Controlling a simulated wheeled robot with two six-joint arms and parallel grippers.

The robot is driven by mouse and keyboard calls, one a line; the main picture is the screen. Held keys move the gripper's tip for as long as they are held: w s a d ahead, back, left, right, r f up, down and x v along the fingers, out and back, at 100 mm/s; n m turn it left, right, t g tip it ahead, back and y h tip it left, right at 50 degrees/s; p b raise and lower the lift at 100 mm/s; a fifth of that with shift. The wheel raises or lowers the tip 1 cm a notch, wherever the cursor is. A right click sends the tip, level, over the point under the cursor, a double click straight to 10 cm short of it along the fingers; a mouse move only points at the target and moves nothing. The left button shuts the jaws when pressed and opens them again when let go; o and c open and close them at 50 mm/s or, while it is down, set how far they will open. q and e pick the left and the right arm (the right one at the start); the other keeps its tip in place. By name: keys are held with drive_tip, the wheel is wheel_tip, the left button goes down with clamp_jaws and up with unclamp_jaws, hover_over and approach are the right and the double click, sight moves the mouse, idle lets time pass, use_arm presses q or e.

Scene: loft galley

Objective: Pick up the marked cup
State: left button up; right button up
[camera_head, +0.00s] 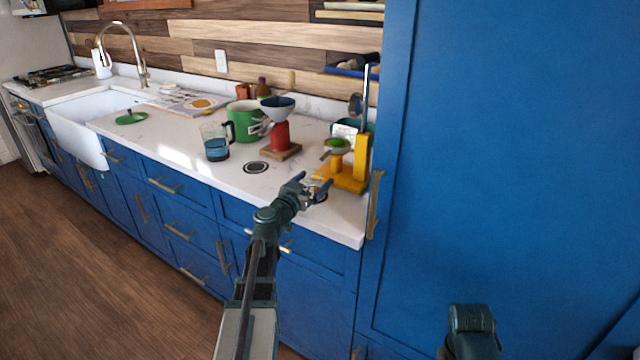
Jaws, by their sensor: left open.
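No marking stands out clearly enough to tell which thing is the marked cup. A clear glass jug (217,150) with a dark handle and blue contents stands upright near the counter's front. A pale, teal-edged item with small dark marks (345,130) stands at the back right, partly hidden by a yellow stand (350,173). My left gripper (312,187) is open and empty at the counter's front edge, in front of the yellow stand and right of the jug. My right gripper is not in view; only a dark part of mine shows at bottom right.
A green pot (243,121) and a red grinder-like item (280,136) with a blue cone stand behind the jug. A tall blue cabinet (500,150) closes off the right side. The sink (85,128) is far left.

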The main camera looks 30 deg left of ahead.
use_arm(q)
drive_tip(key=shift+s+a, duration=0.1)
drive_tip(key=shift+s, duration=0.05)
drive_tip(key=c, duration=1.4)
drive_tip(key=shift+r, duration=0.2)
